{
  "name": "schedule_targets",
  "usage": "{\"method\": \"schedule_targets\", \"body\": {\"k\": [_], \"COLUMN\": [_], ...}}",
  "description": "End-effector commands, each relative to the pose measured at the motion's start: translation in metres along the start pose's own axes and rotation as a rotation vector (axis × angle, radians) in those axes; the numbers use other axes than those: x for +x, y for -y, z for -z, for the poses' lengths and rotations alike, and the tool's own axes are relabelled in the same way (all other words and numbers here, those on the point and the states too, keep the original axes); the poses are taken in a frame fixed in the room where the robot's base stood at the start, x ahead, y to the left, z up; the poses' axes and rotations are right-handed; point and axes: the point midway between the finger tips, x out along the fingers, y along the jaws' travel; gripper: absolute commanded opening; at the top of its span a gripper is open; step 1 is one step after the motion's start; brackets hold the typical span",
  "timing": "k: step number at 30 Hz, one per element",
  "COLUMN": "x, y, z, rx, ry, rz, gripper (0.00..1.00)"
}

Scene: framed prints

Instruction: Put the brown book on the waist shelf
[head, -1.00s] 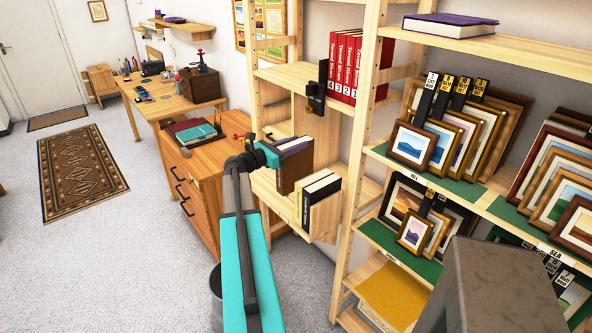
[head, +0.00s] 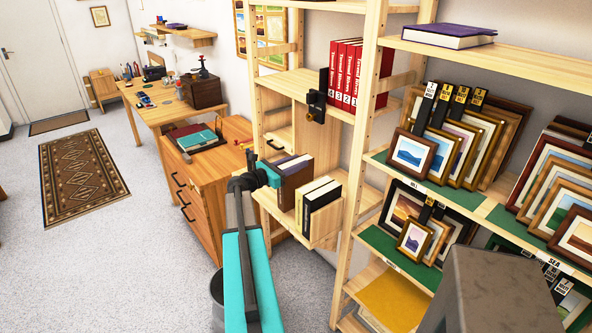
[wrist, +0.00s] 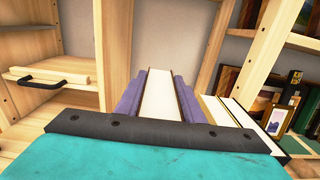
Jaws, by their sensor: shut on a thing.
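The brown book (head: 296,187) stands upright in my gripper (head: 289,163), over the left part of a lower wooden shelf (head: 268,203). In the wrist view my gripper's purplish fingers (wrist: 158,74) are shut on both sides of the book, whose white page block and thin brown cover edges show between them. A cream book and a black book (head: 322,208) stand just right of it on that shelf; they also show in the wrist view (wrist: 232,118). I cannot tell whether the brown book's bottom touches the shelf.
Red numbered volumes (head: 344,75) and a black clamp-like object (head: 317,98) are on the shelf above. A purple book (head: 449,35) lies on the upper right shelf. Framed prints (head: 440,140) fill the right racks. A wooden drawer cabinet (head: 195,185) stands to the left.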

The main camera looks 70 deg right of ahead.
Motion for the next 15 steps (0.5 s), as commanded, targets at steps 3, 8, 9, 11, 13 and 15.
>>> {"method": "schedule_targets", "body": {"k": [3,8,9,11,13,15], "x": [0.000,0.000,0.000,0.000,0.000,0.000], "y": [-0.001,-0.001,-0.001,0.000,0.000,0.000], "z": [0.009,0.021,0.024,0.026,0.027,0.028], "rx": [-0.003,-0.003,-0.002,-0.002,-0.001,-0.001], "ry": [0.002,0.004,0.004,0.004,0.004,0.004], "rz": [0.000,0.000,0.000,0.000,0.000,0.000], "gripper": [0.00,0.00,0.00,0.00,0.00,0.00]}}
